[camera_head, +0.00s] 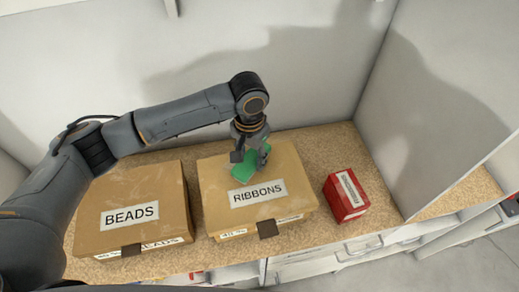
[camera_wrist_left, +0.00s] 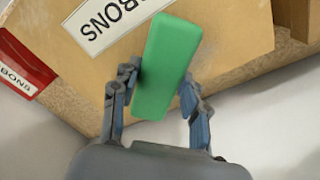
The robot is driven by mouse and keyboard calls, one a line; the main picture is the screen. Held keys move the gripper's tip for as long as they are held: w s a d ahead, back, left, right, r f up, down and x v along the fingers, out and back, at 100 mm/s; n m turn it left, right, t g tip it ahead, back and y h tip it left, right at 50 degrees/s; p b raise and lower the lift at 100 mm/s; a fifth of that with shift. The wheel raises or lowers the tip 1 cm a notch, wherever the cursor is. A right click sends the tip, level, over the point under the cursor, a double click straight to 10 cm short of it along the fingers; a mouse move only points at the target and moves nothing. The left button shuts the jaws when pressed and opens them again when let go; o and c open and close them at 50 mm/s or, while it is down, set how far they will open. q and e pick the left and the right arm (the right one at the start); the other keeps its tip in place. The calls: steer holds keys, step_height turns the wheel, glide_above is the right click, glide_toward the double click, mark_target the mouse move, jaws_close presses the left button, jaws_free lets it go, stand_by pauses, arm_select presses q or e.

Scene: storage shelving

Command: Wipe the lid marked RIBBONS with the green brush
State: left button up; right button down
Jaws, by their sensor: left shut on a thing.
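The green brush (camera_head: 245,168) is held by my left gripper (camera_head: 252,158) over the upper part of the box lid marked RIBBONS (camera_head: 288,163). In the left wrist view the brush (camera_wrist_left: 167,65) lies between the two fingers of my left gripper (camera_wrist_left: 157,100), which is shut on it. The RIBBONS lid (camera_wrist_left: 225,35) is behind the brush there, with its label upside down. The brush is at or very close to the lid; I cannot tell whether it touches. Part of the brush is hidden by the fingers. My right gripper is not in view.
A cardboard box marked BEADS (camera_head: 130,212) stands left of the RIBBONS box. A small red box (camera_head: 345,194) stands to its right. Both are on a cork-like shelf surface (camera_head: 318,158). A white wall is behind, and a white side panel (camera_head: 440,110) bounds the right.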

arm_select(q)
steer(key=shift+s+a+f, duration=0.1)
steer(key=shift+s+a, duration=0.15)
steer(key=shift+a, duration=0.5)
steer(key=shift+s+a+f, duration=0.1)
steer(key=shift+s+a, duration=0.2)
steer(key=shift+a, duration=0.45)
steer(key=shift+s+a, duration=0.3)
steer(key=shift+a, duration=0.4)
steer(key=shift+s+a, duration=0.35)
steer(key=shift+a, duration=0.55)
steer(key=shift+s+a, duration=0.3)
steer(key=shift+a, duration=0.55)
steer(key=shift+w+r, duration=0.2)
steer(key=shift+w, duration=0.2)
steer(key=shift+w+d+r, duration=0.1)
steer(key=shift+w+d, duration=0.2)
steer(key=shift+d, duration=0.35)
steer(key=shift+w+d, duration=0.25)
steer(key=shift+d, duration=0.4)
steer(key=shift+w+d+f, duration=0.1)
steer(key=shift+w+d, duration=0.35)
steer(key=shift+d, duration=0.95)
steer(key=shift+w+d+f, duration=0.1)
steer(key=shift+w+d, duration=0.3)
steer(key=shift+d, duration=0.95)
steer(key=shift+w+d, duration=0.45)
steer(key=shift+d, duration=0.95)
steer(key=shift+a, duration=0.1)
